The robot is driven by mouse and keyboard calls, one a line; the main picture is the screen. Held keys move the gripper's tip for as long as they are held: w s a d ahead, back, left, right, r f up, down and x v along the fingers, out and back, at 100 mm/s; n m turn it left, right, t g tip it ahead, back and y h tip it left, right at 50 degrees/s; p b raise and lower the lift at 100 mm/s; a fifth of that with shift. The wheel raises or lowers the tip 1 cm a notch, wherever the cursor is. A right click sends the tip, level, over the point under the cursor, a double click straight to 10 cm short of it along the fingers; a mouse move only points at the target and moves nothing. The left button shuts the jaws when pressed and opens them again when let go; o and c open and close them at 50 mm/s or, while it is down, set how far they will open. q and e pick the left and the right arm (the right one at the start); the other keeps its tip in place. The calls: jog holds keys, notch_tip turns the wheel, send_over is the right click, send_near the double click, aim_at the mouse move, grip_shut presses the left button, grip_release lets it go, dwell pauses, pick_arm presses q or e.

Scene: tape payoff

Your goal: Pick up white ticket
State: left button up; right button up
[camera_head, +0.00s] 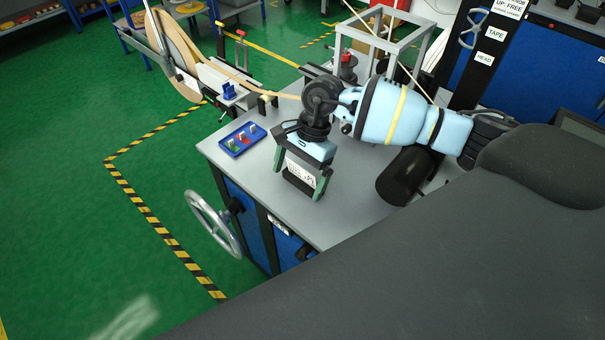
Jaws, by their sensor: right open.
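The white ticket (301,171) with dark printing shows between the fingers of my right gripper (299,178). Just below it is a dark strip, perhaps a holder. My right gripper points down over the grey bench top (345,215), with its two green-tipped fingers apart on either side of the ticket. I cannot tell whether either finger touches the ticket. The gripper body hides the ticket's upper part. My left gripper is not in view.
A blue tray (234,149) with small coloured pieces lies left of my right gripper. A black cylinder (405,176) lies to its right. A handwheel (213,224) sticks out from the bench's front. A tape reel (172,52) and a grey frame (388,40) stand behind.

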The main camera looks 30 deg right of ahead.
jog(key=shift+c, duration=0.4)
jog(key=c, duration=0.8)
jog(key=shift+c, duration=0.2)
jog(key=shift+r, duration=0.15)
jog(key=shift+r, duration=0.6)
notch_tip(320, 180, up, 2)
jog(key=shift+w+r+p, duration=0.1)
jog(key=shift+r+p, duration=0.15)
jog(key=shift+p, duration=0.3)
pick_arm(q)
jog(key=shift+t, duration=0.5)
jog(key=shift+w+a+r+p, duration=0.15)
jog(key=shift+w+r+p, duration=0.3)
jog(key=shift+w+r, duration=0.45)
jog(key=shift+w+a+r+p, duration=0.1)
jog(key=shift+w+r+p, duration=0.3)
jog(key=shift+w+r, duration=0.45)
pick_arm(e)
jog(key=s+d+r, duration=0.1)
jog(key=s+d, duration=0.1)
jog(key=s, duration=1.4)
